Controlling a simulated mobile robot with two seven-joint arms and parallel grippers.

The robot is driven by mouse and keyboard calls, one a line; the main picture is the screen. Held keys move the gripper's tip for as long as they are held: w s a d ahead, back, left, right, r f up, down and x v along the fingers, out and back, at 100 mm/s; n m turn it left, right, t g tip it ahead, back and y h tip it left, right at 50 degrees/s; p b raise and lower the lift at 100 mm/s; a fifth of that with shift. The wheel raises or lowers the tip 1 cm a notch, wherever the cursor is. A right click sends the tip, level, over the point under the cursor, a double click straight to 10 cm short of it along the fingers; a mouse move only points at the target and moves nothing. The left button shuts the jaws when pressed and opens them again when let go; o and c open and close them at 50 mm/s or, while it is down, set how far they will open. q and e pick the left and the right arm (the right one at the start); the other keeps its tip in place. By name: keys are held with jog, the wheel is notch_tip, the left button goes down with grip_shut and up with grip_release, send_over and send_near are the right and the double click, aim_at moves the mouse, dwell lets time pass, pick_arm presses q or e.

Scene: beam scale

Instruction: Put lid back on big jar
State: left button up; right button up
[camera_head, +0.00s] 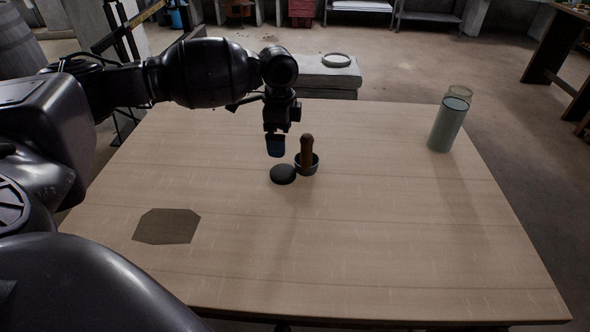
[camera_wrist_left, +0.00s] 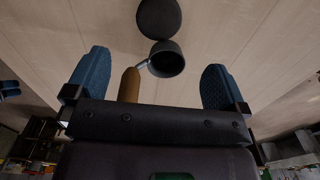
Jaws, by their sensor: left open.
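A tall grey-green cylindrical jar (camera_head: 447,127) with a dark rim stands at the right of the table. A paler, see-through jar (camera_head: 460,93) shows partly hidden behind it. A small dark round piece (camera_head: 283,175) lies mid-table; I cannot tell whether it is a lid. It also shows at the top of the left wrist view (camera_wrist_left: 158,18). My left gripper (camera_head: 276,147) has blue fingers, spread apart and empty in the wrist view (camera_wrist_left: 155,80). It hangs just behind and above the dark piece, apart from it. My right gripper is not in view.
Close beside the dark piece is a small dark cup (camera_head: 307,168) with a brown handle (camera_head: 306,148), joined by a metal neck in the wrist view. A flat brown octagonal mat (camera_head: 167,226) lies at left. Behind the table, a pale ring (camera_head: 336,60) rests on a grey block (camera_head: 325,80).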

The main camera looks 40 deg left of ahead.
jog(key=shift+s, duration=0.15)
pick_arm(q)
jog(key=b, duration=0.1)
send_over(281, 171)
notch_tip(281, 171, down, 5)
jog(key=shift+f, duration=0.35)
jog(key=shift+r, duration=0.1)
notch_tip(281, 171, down, 5)
jog(key=shift+b, duration=1)
jog(key=shift+f, duration=0.25)
jog(key=shift+r, duration=0.15)
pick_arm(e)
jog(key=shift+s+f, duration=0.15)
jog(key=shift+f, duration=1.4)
